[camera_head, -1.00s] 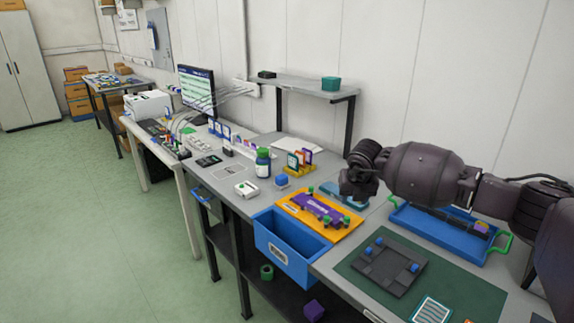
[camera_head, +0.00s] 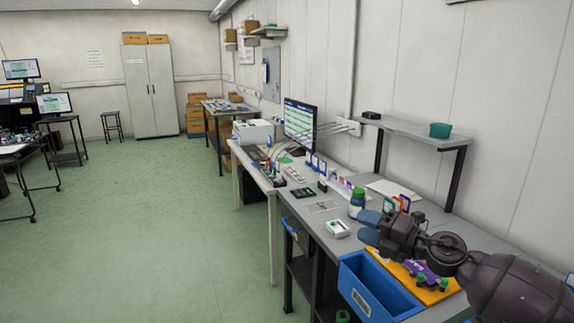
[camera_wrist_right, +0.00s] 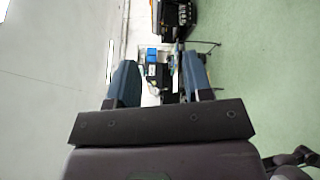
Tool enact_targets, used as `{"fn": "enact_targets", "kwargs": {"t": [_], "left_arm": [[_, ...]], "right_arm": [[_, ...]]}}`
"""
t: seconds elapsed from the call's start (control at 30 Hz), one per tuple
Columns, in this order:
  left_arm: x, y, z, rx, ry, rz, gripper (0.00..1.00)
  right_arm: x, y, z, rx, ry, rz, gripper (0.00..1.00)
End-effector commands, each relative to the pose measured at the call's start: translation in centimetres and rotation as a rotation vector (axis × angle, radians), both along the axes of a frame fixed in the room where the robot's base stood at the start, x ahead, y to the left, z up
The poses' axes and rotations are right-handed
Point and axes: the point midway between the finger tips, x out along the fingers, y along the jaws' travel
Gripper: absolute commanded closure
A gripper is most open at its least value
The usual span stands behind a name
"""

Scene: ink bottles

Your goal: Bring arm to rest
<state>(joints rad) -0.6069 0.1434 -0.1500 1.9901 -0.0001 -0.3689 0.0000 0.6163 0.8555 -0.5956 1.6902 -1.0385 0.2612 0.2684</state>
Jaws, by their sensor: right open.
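My right arm (camera_head: 515,290) comes in from the lower right and reaches left over the workbench (camera_head: 325,235). My left gripper is not in view.
A blue open bin (camera_head: 375,290) hangs at the bench front, beside an orange board (camera_head: 440,292) with a purple part, partly behind my arm. A white box (camera_head: 337,229) and colored cards (camera_head: 397,203) are near the gripper.

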Motion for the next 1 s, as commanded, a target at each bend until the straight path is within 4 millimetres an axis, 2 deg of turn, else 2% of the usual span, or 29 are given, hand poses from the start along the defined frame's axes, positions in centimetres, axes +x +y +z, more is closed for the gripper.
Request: {"fn": "enact_targets", "kwargs": {"t": [0.03, 0.17, 0.27, 0.47, 0.6, 0.77, 1.0], "left_arm": [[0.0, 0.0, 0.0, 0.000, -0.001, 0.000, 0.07], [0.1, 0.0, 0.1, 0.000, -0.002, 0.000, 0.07], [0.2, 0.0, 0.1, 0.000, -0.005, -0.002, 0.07], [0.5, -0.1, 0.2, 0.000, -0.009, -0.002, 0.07], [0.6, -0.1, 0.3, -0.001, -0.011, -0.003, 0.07], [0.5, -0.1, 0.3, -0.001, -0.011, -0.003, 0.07], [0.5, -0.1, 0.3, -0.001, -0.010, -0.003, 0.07]], "right_arm": [[-0.7, 0.3, -0.7, 0.109, 0.036, -0.035, 0.54], [-2.1, -0.2, -2.6, 0.369, 0.150, -0.162, 0.54], [-3.4, -1.3, -5.1, 0.542, 0.267, -0.275, 0.54], [-7.1, -3.7, -11.6, 0.821, 0.530, -0.487, 0.54], [-10.8, -5.1, -16.4, 0.983, 0.713, -0.618, 0.54], [-15.8, -6.5, -21.4, 1.156, 0.895, -0.748, 0.54], [-24.4, -8.5, -27.7, 1.358, 1.051, -0.927, 0.54]]}}
